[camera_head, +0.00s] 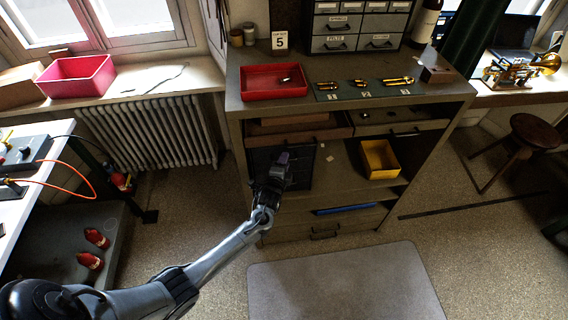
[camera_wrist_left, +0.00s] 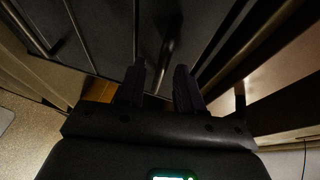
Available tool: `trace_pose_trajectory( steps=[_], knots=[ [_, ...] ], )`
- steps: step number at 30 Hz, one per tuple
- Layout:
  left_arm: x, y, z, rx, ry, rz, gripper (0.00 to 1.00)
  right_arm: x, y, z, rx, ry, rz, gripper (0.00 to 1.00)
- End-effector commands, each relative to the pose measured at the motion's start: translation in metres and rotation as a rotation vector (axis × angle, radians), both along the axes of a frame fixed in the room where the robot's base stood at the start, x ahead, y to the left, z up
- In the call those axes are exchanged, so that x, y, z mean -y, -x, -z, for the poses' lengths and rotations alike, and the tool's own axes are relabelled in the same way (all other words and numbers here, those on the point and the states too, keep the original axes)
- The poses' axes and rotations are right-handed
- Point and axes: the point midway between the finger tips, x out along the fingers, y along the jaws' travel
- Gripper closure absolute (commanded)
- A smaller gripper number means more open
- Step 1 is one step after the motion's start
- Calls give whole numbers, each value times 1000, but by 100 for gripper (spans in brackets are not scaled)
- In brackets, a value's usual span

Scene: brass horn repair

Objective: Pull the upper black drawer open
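A black drawer unit (camera_head: 262,165) sits in the left bay of the grey cabinet, partly hidden by my left gripper (camera_head: 283,160). In the left wrist view, its dark front (camera_wrist_left: 110,30) shows two bar handles. One handle (camera_wrist_left: 166,58) lies between the two fingers of my left gripper (camera_wrist_left: 160,72), with a gap visible on at least one side. This handle is nearer the brown ledge, so it appears to be the upper drawer's. The other handle (camera_wrist_left: 32,32) is at the left. The fingers are apart. My right gripper is in neither view.
Above the black drawers is a brown wooden drawer (camera_head: 300,132). A yellow bin (camera_head: 380,159) stands on the shelf to the right. The cabinet top carries a red tray (camera_head: 272,94) and a mat (camera_head: 340,93) with brass parts.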

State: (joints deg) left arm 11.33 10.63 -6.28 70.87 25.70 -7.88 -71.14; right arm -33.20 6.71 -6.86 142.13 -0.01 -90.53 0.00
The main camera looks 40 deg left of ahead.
Motion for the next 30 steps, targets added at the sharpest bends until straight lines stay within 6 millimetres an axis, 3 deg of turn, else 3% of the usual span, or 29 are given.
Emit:
trace_pose_trajectory(
  steps=[6, 13, 30],
  knots=[
    [0, 0, 0, 0, 0, 0, 64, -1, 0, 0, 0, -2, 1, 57],
    [0, 0, 0, 0, 0, 0, 99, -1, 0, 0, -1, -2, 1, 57],
    [0, 0, 0, 0, 0, 0, 100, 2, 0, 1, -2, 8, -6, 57]
  ],
)
